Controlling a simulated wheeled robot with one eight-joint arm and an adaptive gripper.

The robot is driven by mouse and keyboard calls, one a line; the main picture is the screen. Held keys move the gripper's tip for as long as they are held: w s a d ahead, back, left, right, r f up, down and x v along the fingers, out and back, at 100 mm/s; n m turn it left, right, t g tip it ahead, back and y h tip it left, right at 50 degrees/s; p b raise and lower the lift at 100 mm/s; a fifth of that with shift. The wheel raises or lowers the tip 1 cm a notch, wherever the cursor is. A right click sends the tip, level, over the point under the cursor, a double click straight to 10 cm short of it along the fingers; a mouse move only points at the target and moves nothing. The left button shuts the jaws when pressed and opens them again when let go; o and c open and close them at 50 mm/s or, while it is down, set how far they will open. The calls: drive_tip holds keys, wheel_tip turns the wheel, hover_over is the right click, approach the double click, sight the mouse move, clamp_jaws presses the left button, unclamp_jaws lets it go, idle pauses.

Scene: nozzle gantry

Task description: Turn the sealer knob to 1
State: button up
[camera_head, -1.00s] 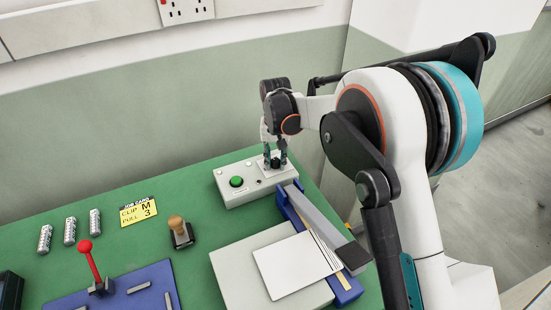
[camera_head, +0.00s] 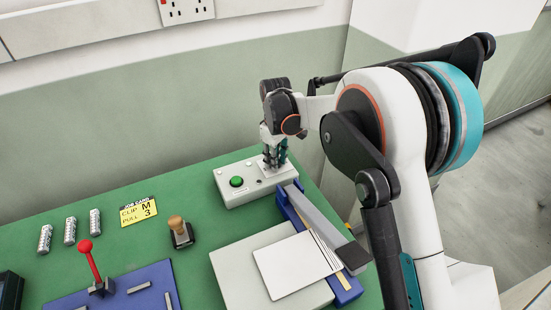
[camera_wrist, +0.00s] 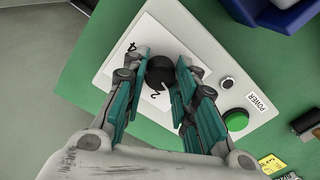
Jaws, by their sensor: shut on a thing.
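The sealer knob (camera_wrist: 160,74) is a round black knob on a white dial plate of the pale control box (camera_head: 227,192). In the wrist view, a "4" shows to its upper left and a "2" just below it. A pale mark on the knob's lower edge appears to lie near the 2. No 1 can be made out. My gripper (camera_wrist: 164,82) has its teal fingers on both sides of the knob, shut on it. In the head view, my gripper (camera_head: 274,160) points down over the box's right end and hides the knob.
A green button (camera_head: 236,181) sits left of the knob, with a POWER label (camera_wrist: 259,101) near it. The blue sealer with a grey arm (camera_head: 317,213) stands close in front. A stamp (camera_head: 180,231), a red-knobbed lever (camera_head: 87,252) and a yellow card (camera_head: 138,212) are farther left.

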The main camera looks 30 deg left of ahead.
drive_tip(key=shift+n, duration=1.7)
drive_tip(key=o, duration=1.1)
drive_tip(key=shift+r, duration=0.1)
wheel_tip(320, 180, up, 12)
drive_tip(key=shift+f, duration=0.1)
